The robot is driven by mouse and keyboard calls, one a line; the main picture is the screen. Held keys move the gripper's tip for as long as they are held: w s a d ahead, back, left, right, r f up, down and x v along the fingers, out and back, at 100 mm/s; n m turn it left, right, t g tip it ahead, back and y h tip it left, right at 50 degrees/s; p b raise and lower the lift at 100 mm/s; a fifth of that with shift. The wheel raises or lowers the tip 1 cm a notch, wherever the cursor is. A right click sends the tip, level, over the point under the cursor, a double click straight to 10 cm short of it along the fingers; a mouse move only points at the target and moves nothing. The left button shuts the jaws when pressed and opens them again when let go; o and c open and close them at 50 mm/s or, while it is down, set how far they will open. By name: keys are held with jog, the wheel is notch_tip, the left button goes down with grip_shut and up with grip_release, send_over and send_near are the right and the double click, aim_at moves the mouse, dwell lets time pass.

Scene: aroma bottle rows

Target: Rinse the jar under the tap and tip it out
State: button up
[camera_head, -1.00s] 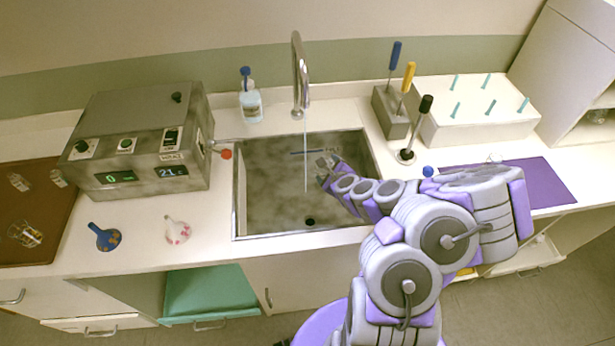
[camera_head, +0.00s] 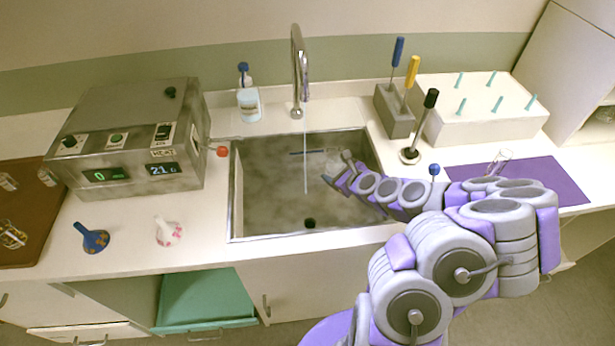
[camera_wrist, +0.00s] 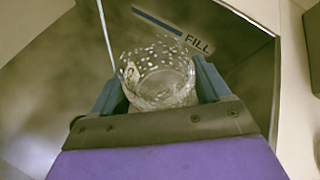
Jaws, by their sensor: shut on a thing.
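My gripper (camera_wrist: 163,95) is shut on a clear glass jar (camera_wrist: 158,72) with pale speckles on it. In the wrist view the jar sits between the two fingers with its round mouth facing the camera. In the head view my gripper (camera_head: 342,170) is over the right part of the sink (camera_head: 265,205), and the jar is hard to make out there. The tap (camera_head: 299,70) runs a thin stream of water (camera_head: 305,150) into the basin. The stream also shows in the wrist view (camera_wrist: 106,35), left of the jar and apart from it.
A "FILL" mark (camera_wrist: 197,44) lies on the sink's back wall. A soap bottle (camera_head: 249,103) stands behind the sink. A grey heater box (camera_head: 130,140) and two small funnels (camera_head: 92,238) are left. A tool block (camera_head: 394,112), black-handled plunger (camera_head: 420,125) and purple mat (camera_head: 540,180) are right.

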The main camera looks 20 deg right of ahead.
jog(key=shift+d+f+m+y, duration=0.4)
jog(key=shift+d+m+y, duration=0.2)
jog(key=shift+d, duration=0.05)
jog(key=shift+s+d+r+p, duration=0.15)
jog(key=shift+d+r+p, duration=0.25)
jog(key=shift+d+r, duration=0.65)
jog(key=d+r+p, duration=0.2)
jog(key=r+p, duration=0.1)
jog(key=p, duration=0.3)
jog(key=shift+s+d+p, duration=0.15)
jog(key=shift+d+p, duration=0.25)
